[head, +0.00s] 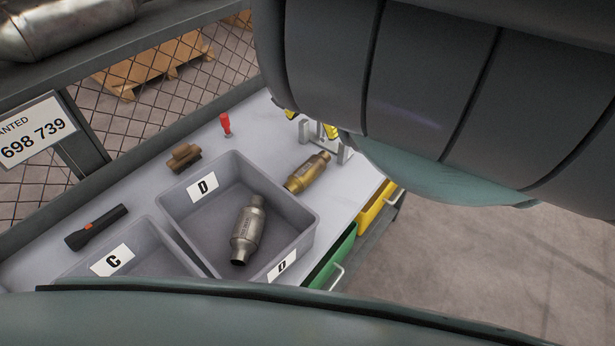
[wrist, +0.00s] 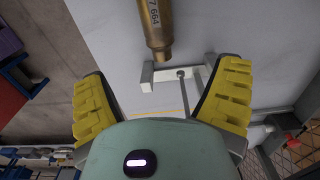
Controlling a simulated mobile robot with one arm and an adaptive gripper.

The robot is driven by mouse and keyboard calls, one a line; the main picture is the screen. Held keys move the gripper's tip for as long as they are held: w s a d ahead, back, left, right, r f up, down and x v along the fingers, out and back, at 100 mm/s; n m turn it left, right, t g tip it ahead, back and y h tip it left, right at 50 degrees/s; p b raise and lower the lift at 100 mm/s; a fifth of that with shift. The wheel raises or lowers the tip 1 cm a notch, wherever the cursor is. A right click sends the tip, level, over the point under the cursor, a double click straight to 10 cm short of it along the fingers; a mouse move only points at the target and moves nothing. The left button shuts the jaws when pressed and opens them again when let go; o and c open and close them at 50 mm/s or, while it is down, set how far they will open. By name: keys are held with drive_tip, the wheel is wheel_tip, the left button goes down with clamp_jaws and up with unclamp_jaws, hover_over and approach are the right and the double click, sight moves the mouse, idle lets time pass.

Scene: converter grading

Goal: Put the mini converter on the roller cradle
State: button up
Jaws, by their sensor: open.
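A small gold-brown converter (head: 307,172) lies on the bench, to the right of the grey bin marked D. In the wrist view the converter (wrist: 156,25) shows a number ending in 664. The roller cradle, a pale metal frame (head: 343,152), is just beyond it, partly hidden behind my arm. It also shows in the wrist view (wrist: 161,75), where the converter's end overlaps its edge; I cannot tell whether they touch. A larger silver converter (head: 247,232) lies in bin D. My gripper (head: 312,122) is open and empty over the cradle; its yellow fingers (wrist: 163,95) are spread wide.
Bin D (head: 170,208) and bin C (head: 150,232) stand on the bench (head: 150,185). A black flashlight (head: 96,228), a rusty brown part (head: 184,157) and a red item (head: 226,124) lie behind them. A mesh fence (head: 60,140) runs along the back. My arm covers the upper right.

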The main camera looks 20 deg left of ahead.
sight(312, 162)
wheel_tip(312, 162, down, 8)
drive_tip(key=shift+f+b, duration=0.2)
drive_tip(key=shift+b, duration=0.45)
drive_tip(key=f, duration=0.3)
drive_tip(key=shift+s+f, duration=0.25)
drive_tip(key=shift+s, duration=0.05)
drive_tip(key=shift+d+f, duration=0.1)
drive_tip(key=shift+f, duration=0.65)
drive_tip(key=shift+w, duration=0.1)
drive_tip(key=shift+c, duration=0.3)
drive_tip(key=c, duration=1.3)
